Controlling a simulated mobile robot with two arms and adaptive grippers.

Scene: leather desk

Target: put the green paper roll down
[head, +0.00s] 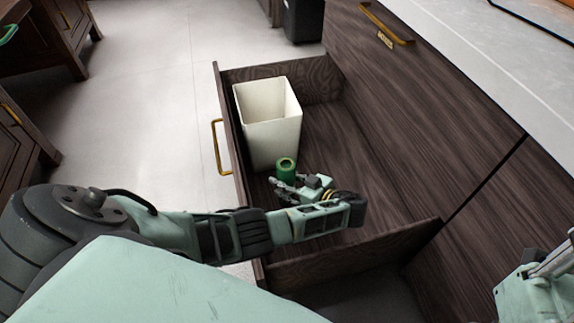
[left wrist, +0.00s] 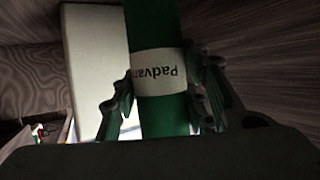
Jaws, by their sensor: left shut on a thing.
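The green paper roll (head: 286,168) stands upright inside the open drawer, just in front of a white bin. My left gripper (head: 287,187) reaches into the drawer from the left and is shut on the roll. In the left wrist view the roll (left wrist: 158,120) runs between the gripper's fingers and has a white label with printed letters. I cannot tell whether the roll's lower end touches the drawer floor.
The white bin (head: 268,138) stands in the drawer's far left part. The wooden drawer (head: 335,150) has a brass handle (head: 218,147) on its front. Its floor to the right of the bin looks clear. A pale counter (head: 495,75) lies at the upper right.

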